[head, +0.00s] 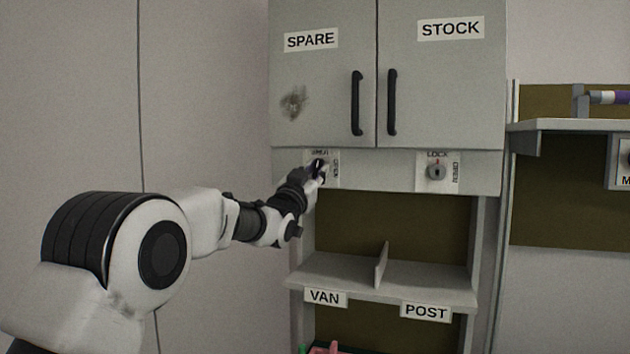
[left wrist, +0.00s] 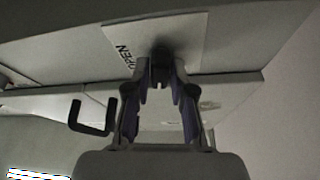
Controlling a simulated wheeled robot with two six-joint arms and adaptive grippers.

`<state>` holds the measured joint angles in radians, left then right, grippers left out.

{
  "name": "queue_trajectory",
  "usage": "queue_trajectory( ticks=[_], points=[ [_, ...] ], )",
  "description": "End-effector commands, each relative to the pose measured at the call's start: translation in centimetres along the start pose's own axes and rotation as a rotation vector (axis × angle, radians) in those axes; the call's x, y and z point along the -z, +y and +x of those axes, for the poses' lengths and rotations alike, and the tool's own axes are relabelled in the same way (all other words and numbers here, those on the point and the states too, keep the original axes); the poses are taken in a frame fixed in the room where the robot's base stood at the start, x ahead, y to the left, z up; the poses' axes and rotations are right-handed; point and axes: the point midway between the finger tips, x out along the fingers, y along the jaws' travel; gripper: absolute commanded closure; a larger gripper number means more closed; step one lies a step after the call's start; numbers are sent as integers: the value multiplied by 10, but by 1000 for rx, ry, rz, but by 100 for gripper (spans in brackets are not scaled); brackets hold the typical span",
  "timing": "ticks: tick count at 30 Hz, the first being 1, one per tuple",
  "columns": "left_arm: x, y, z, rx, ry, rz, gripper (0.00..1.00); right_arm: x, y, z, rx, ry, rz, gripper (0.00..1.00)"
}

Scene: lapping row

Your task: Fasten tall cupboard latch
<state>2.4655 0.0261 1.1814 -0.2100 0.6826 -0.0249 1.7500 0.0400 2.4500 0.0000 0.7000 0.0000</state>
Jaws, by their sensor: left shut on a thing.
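The tall cupboard has two shut grey doors, SPARE (head: 311,75) and STOCK (head: 440,75), each with a black bar handle. Below them a strip carries two latch plates. The right latch (head: 437,172) is a round knob with LOCK above and OPEN at its right side. My left gripper (head: 318,168) is shut on the left latch knob under the SPARE door and covers most of it. In the left wrist view my left gripper (left wrist: 160,85) points at the plate, whose OPEN label (left wrist: 124,56) shows beside the fingers; the dark knob sits between the fingertips. My right gripper is out of view.
Below the strip is an open shelf (head: 430,287) with a divider and VAN and POST labels. Coloured items (head: 325,348) show at the bottom edge. A wall shelf (head: 570,125) with a rod-like object stands at right. The left wall is plain.

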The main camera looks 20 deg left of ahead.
Motion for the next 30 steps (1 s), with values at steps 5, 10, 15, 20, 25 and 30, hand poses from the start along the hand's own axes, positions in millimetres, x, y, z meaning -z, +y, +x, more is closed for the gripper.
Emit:
queue_trajectory(
  ticks=[5,10,15,20,25,30],
  points=[
    [1,1,0,43,5,-102,100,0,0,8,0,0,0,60],
    [2,1,0,69,4,-166,100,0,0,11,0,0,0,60],
    [2,1,0,82,4,-196,100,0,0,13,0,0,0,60],
    [2,1,1,85,3,-204,100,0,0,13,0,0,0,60],
    [2,1,1,85,3,-204,100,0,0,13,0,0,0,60],
    [2,1,0,84,3,-204,56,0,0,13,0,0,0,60]
  ],
)
